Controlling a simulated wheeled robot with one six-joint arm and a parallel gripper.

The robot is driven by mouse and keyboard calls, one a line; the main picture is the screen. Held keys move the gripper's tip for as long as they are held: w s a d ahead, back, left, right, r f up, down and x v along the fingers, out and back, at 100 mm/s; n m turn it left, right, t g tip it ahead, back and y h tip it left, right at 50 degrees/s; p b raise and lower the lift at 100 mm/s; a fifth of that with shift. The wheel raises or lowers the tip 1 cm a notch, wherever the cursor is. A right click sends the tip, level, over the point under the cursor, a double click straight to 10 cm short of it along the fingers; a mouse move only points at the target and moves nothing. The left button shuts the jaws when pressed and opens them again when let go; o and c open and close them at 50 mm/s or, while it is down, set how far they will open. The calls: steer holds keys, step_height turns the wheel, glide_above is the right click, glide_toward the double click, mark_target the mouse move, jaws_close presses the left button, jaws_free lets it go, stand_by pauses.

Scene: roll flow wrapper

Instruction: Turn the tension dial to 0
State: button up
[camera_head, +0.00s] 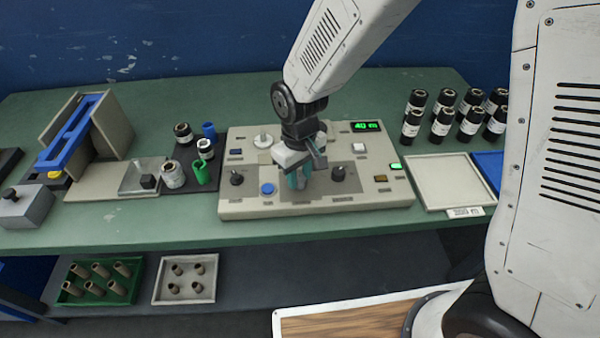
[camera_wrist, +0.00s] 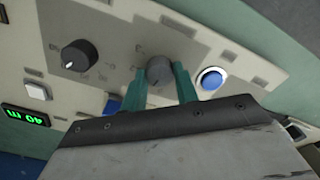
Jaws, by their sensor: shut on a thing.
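In the wrist view, a round dark grey dial (camera_wrist: 158,70) sits on the grey panel between the two teal fingers of my gripper (camera_wrist: 160,84). The fingers are shut on its sides. In the head view, my gripper (camera_head: 297,181) points down at the middle of the control panel (camera_head: 235,208) and hides this dial. Its printed label and scale are too small to read, and its pointer direction is unclear. A second dark dial (camera_head: 338,173) is to the right, and it also shows in the wrist view (camera_wrist: 78,55). A third dark knob (camera_head: 237,178) is at the panel's left.
A blue button (camera_head: 268,188) is close left of my gripper. A green display (camera_head: 366,127) reads 40 m. Several black rolls (camera_head: 412,122) stand beyond an empty pale tray (camera_head: 447,182) at the right. Cups and a blue-railed fixture (camera_head: 72,130) are left.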

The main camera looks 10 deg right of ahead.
mark_target(300, 178)
steer(key=n, duration=0.6)
steer(key=shift+n, duration=0.4)
stand_by(0.3)
steer(key=o, duration=1)
steer(key=shift+c, duration=0.2)
step_height(300, 178, up, 8)
steer(key=shift+f, duration=0.1)
